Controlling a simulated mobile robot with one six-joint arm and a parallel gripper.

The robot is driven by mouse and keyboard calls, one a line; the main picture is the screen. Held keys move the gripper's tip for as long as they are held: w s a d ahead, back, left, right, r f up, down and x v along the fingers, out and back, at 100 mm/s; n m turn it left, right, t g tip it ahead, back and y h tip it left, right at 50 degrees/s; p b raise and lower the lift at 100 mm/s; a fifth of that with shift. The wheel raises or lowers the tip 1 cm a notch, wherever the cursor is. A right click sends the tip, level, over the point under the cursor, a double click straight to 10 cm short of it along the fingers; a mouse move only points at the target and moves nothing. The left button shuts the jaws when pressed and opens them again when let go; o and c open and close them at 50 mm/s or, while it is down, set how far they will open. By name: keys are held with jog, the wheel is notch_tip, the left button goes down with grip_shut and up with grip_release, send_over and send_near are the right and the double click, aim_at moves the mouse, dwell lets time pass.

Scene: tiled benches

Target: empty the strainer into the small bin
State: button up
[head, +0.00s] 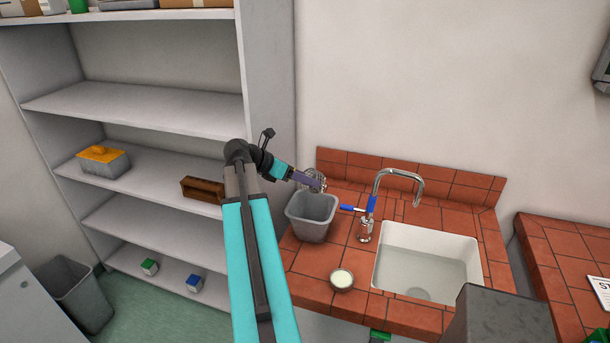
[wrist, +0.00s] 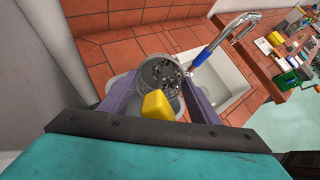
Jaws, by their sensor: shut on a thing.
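The strainer (head: 314,177) is a small silver mesh bowl at the end of my gripper (head: 303,178), above the back part of the small bin (head: 312,214). In the wrist view the strainer (wrist: 160,74) shows its round opening, with small dark bits in it. Its yellow handle (wrist: 156,104) lies between the purple fingers of my gripper (wrist: 158,98), which is shut on it. The small grey bin stands upright on the red tiled bench, left of the sink. In the wrist view the strainer and fingers hide most of the bin; its inside cannot be seen.
The tap (head: 375,200) with blue levers stands close right of the bin, by the white sink (head: 428,262). A small white dish (head: 342,280) is in front. Grey shelves (head: 150,170) stand at left. A tiled upstand (head: 400,172) runs behind.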

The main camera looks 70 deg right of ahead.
aim_at(303, 188)
jog(key=shift+w+a+f+g+h, duration=0.1)
jog(key=shift+f+g+h, duration=0.7)
jog(key=shift+f+h, duration=0.1)
jog(key=shift+w+a+f+g+h, duration=0.1)
jog(key=shift+f+g+h, duration=0.7)
jog(key=shift+f, duration=0.1)
jog(key=shift+f+b, duration=0.25)
jog(key=shift+b, duration=0.05)
notch_tip(303, 188, down, 3)
jog(key=g+h+b, duration=0.4)
jog(key=h+b, duration=0.1)
jog(key=b, duration=0.7)
jog(key=shift+f+g, duration=0.1)
jog(key=shift+g, duration=0.3)
jog(key=shift+h, duration=0.3)
jog(key=shift+s+r+b, duration=0.1)
jog(key=shift+r+b, duration=0.1)
jog(key=shift+b, duration=0.15)
jog(key=shift+w+a+r+t+y+b, duration=0.15)
jog(key=shift+r+t+y+b, duration=0.35)
jog(key=shift+t+y, duration=0.3)
jog(key=shift+w+r+t+y+b, duration=0.1)
jog(key=shift+r+t+y+b, duration=0.15)
jog(key=shift+t+y+b, duration=0.5)
